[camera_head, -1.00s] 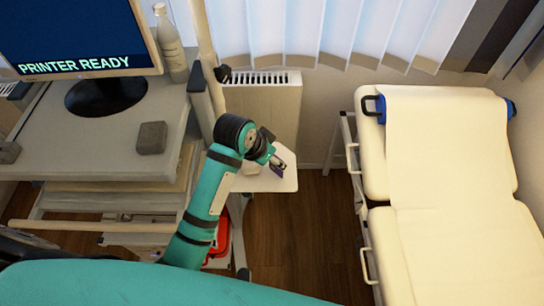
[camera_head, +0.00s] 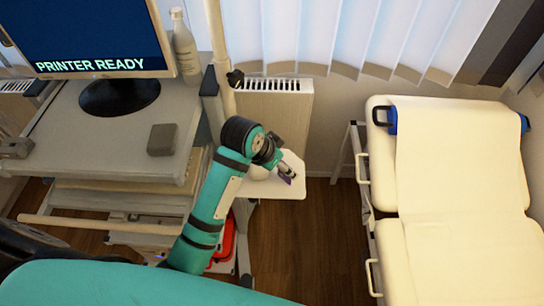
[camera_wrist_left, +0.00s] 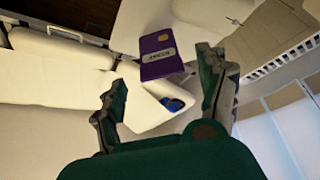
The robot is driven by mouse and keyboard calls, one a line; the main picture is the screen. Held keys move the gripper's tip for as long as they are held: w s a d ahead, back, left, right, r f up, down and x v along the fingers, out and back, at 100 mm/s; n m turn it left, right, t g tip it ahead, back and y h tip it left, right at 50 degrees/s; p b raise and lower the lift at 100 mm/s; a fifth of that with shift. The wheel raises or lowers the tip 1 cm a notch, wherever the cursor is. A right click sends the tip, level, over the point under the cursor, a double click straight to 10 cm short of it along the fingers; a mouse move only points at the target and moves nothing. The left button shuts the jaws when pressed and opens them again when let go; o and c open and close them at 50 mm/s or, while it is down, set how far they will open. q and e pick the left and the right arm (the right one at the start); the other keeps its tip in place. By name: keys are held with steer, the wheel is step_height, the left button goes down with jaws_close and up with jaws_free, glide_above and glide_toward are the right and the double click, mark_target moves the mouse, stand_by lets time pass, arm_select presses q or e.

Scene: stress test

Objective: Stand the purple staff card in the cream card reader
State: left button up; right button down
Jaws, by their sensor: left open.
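The purple card (camera_wrist_left: 163,55), with a gold square and white lettering, is in the left wrist view beyond my left fingertips (camera_wrist_left: 165,95). A small purple patch of it (camera_head: 286,180) shows in the head view below my left gripper (camera_head: 284,167), above the small white side table. The gripper is open, its two fingers apart with the card roughly in line with the gap. A pale rounded object (camera_head: 258,172), perhaps the cream card reader, sits on the table, partly behind my wrist. I cannot tell whether the card touches it. My right gripper is out of view.
The small white table (camera_head: 290,191) stands by a radiator (camera_head: 292,115). A desk (camera_head: 110,150) with a monitor, bottle and grey block is at left. A cream couch (camera_head: 385,150) is at right. Bare floor (camera_head: 300,250) lies between.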

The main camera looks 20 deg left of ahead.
arm_select(q)
steer(key=v, duration=1)
steer(key=shift+s+r, duration=0.25)
steer(key=shift+r, duration=0.1)
steer(key=shift+a, duration=0.1)
